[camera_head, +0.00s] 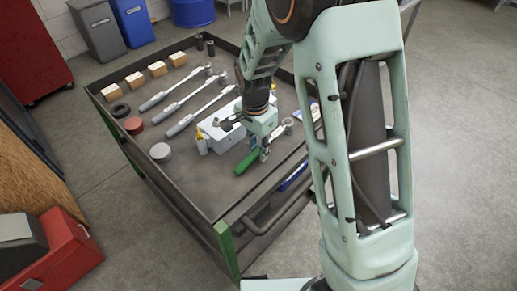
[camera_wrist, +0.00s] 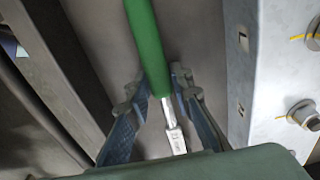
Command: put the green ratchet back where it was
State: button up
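The green ratchet has a green handle (camera_head: 247,162) and a bright metal shaft. In the head view it is over the front right part of the cart top, and I cannot tell if it rests there. My gripper (camera_head: 264,153) points down at it. In the wrist view the fingers (camera_wrist: 160,82) close in on both sides of the green handle (camera_wrist: 150,45), near where it meets the shaft (camera_wrist: 174,130). They appear to touch it. The palm hides the shaft's far end in the wrist view.
A grey metal box (camera_head: 218,132) stands close beside my gripper. Several grey-handled ratchets (camera_head: 185,122) lie left of it, with wooden blocks (camera_head: 157,68) behind. The cart's raised rim (camera_head: 262,183) runs along the front. Bare surface lies at the front left.

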aim_at(257, 151)
jog(key=o, duration=0.3)
jog(key=shift+r, duration=0.1)
notch_tip(257, 151, up, 12)
jog(key=p, duration=0.1)
jog(key=shift+s+a+p, duration=0.25)
jog(key=shift+s+p, duration=0.05)
dwell(0.3)
